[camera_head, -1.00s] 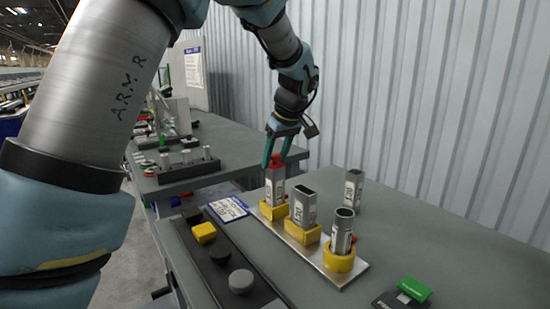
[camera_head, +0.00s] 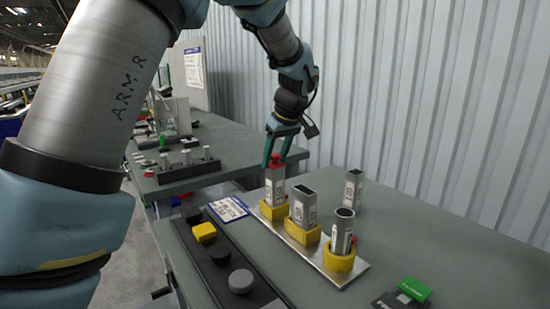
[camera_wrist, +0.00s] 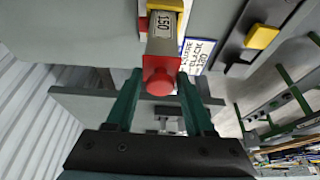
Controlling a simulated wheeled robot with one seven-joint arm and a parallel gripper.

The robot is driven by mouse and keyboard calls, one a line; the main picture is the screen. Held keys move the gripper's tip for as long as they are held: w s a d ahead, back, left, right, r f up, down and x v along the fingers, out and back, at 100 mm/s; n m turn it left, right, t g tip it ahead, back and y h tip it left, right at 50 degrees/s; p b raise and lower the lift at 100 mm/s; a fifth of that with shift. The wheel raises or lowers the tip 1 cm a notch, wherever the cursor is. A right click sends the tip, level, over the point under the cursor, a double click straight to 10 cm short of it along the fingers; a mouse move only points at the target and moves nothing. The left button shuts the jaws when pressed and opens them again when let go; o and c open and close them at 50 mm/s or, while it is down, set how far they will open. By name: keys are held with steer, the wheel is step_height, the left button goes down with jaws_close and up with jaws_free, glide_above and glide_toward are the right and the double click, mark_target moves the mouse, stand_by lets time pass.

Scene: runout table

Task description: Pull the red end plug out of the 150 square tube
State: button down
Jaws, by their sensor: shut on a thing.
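The red end plug (camera_head: 275,160) sits at the top of the 150 square tube (camera_head: 274,185), which stands upright in a yellow holder (camera_head: 273,211) at the far end of a metal plate. In the wrist view the red plug (camera_wrist: 160,80) lies between the green fingers, and the tube (camera_wrist: 163,45) shows its "150" label beyond it. My gripper (camera_head: 280,150) is over the tube, pointing down, shut on the red plug. The plug is still at the tube's end; any gap between them is too small to tell.
A rectangular tube (camera_head: 303,207) and a round tube (camera_head: 343,232) stand in yellow holders on the same plate (camera_head: 333,276). Another tube (camera_head: 353,188) stands behind them. A dark tray (camera_head: 232,268) with yellow, black and grey plugs lies at the left. A corrugated wall is behind.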

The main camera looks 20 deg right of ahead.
mark_target(275, 155)
steer(key=shift+r, duration=0.1)
steer(key=shift+r+p, duration=0.75)
steer(key=shift+r, duration=0.35)
steer(key=shift+r, duration=0.1)
steer(key=shift+r+p, duration=0.8)
steer(key=shift+r, duration=0.25)
